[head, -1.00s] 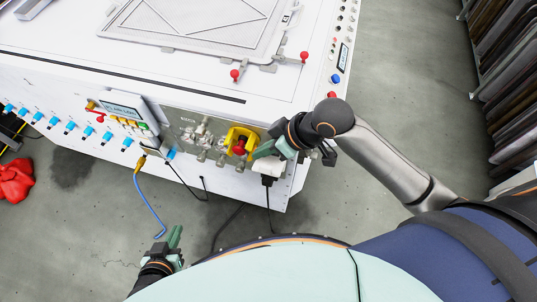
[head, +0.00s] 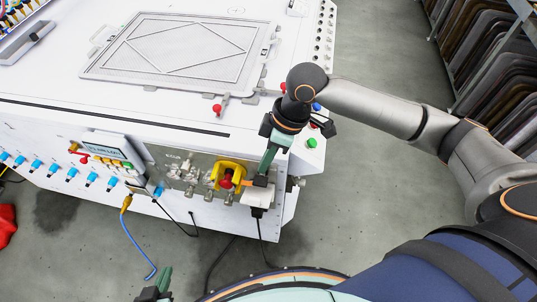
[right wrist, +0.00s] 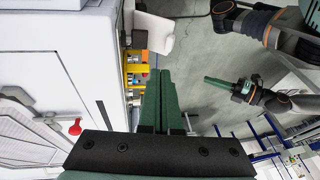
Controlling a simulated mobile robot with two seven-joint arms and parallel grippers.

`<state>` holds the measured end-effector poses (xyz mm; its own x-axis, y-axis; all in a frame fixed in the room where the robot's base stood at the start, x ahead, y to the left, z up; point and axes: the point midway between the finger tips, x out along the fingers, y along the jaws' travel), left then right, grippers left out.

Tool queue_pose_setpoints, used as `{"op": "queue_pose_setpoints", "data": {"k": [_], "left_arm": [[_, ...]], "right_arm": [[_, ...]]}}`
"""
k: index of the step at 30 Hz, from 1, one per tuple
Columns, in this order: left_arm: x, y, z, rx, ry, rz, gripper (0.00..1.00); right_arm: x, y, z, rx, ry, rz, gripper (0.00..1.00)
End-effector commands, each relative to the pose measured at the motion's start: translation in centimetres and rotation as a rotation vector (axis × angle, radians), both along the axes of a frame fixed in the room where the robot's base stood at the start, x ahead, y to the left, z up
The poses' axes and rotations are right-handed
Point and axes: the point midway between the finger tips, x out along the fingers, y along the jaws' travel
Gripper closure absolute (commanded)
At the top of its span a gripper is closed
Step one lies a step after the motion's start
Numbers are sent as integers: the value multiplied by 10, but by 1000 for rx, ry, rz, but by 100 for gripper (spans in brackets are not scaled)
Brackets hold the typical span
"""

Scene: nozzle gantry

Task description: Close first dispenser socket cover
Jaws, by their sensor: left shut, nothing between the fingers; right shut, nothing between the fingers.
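A white socket housing (head: 258,196) sits on the machine's front panel near its right corner, with a black plug and cable below it. I cannot tell which part of it is the cover or how far it is closed. It also shows at the top of the right wrist view (right wrist: 156,30). My right gripper (head: 266,172) is shut and empty, fingers pointing down just above the housing; I cannot tell whether they touch it. Its fingers (right wrist: 161,78) fill the middle of the right wrist view. My left gripper (head: 166,275) is shut and empty at the bottom edge, low and away from the machine.
A yellow bracket with a red knob (head: 227,180) is just left of the socket, beside several metal fittings. A blue cable (head: 137,245) hangs from the panel. A green button (head: 311,142) is on the top right corner.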

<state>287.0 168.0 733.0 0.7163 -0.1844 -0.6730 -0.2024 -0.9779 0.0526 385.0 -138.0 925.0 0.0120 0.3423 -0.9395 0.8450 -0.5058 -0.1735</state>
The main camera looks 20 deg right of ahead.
Motion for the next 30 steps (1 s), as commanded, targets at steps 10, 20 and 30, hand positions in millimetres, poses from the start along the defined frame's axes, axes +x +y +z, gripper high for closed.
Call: {"op": "queue_pose_setpoints", "data": {"k": [10, 20, 30], "left_arm": [[0, 0, -4, 0, 1, 0, 100], [0, 0, -4, 0, 1, 0, 100], [-1, 0, -4, 0, 1, 0, 100]], "right_arm": [[-7, 23, -65, 0, 1, 1, 100], [-16, 29, -83, 1, -3, -1, 100], [-15, 29, -83, 0, -4, 0, 100]]}}
